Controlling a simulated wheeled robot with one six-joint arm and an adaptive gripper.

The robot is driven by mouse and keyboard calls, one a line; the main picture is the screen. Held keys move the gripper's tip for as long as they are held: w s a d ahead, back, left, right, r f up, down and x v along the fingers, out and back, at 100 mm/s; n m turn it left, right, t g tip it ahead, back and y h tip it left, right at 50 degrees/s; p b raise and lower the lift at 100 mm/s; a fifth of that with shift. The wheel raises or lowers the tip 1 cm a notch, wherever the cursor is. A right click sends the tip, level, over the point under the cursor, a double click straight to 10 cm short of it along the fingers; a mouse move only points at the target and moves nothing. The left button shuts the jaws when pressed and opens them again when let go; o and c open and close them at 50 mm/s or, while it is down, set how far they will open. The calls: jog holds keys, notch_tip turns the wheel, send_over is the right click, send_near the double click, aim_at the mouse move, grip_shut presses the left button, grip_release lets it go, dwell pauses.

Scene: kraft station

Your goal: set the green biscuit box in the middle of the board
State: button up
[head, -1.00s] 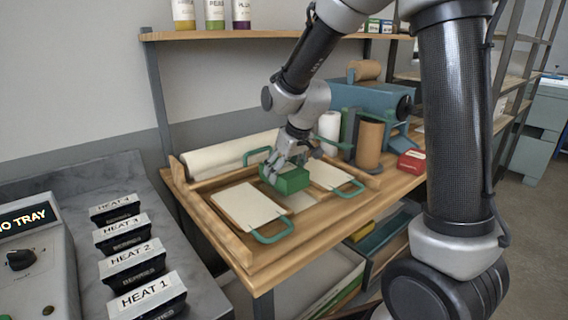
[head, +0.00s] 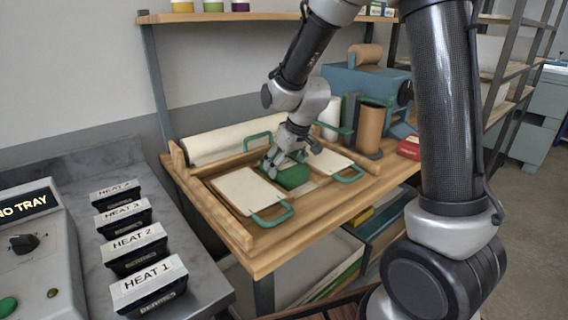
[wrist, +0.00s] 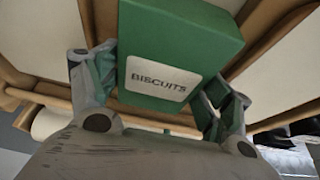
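The green biscuit box (head: 293,177) is low over the middle of the wooden board (head: 310,201), between two pale panels with green handles. I cannot tell whether its underside touches the board. In the wrist view the box (wrist: 172,55) fills the upper middle, its white BISCUITS label facing the camera. My gripper (head: 284,163) is at the box from above and behind. In the wrist view my gripper (wrist: 160,95) has one finger at each side of the box, seemingly shut on it; the fingertip contacts are partly hidden.
The left pale panel (head: 247,191) and right pale panel (head: 328,162) flank the box closely. A pale roll (head: 228,146) lies behind. A brown cylinder (head: 370,128) and a red box (head: 409,148) stand to the right. Black HEAT containers (head: 149,285) line the counter at left.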

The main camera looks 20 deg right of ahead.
jog(key=shift+o, duration=1.3)
jog(key=v, duration=1.2)
jog(key=s+d+r+m, duration=0.1)
jog(key=s+d, duration=0.3)
jog(key=s, duration=0.4)
jog(key=s+d+r+m+h, duration=0.1)
jog(key=s+d+r+m, duration=0.1)
jog(key=s+d, duration=0.2)
jog(key=s+d+r+m, duration=0.1)
jog(key=s+d, duration=0.4)
jog(key=s, duration=0.6)
jog(key=shift+s+r+h, duration=0.3)
jog(key=shift+s+h, duration=0.05)
jog(key=shift+h, duration=0.05)
